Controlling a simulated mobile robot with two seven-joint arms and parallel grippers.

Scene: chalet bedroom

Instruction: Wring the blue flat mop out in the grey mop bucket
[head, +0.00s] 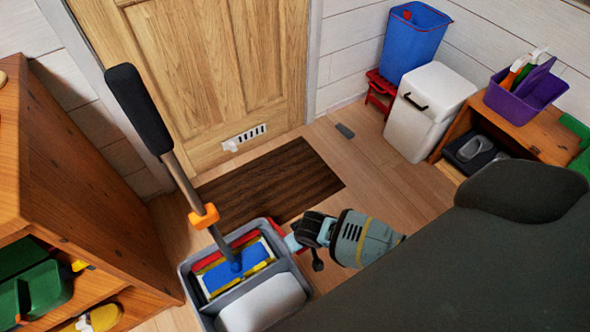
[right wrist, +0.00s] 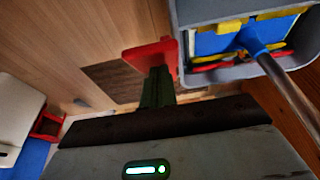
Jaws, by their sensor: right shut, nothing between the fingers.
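The grey mop bucket (head: 190,286) stands on the floor at the bottom of the head view. The blue flat mop (head: 181,180) leans up and left from it, with a black grip and an orange collar. Its blue head (head: 238,270) sits in the bucket's wringer compartment, among yellow and red parts; it also shows in the right wrist view (right wrist: 215,42). My right gripper (head: 293,242) is shut and empty beside the bucket's right side. In the right wrist view its fingertips (right wrist: 158,80) are at a red lever (right wrist: 148,54); contact is unclear. My left gripper is out of view.
A wooden shelf (head: 100,190) stands close on the left. A dark mat (head: 275,180) lies before the wooden door (head: 210,60). A white bin (head: 425,110), a blue bin (head: 412,45) and a low bench (head: 545,135) stand at the right. Floor beyond the mat is mostly clear.

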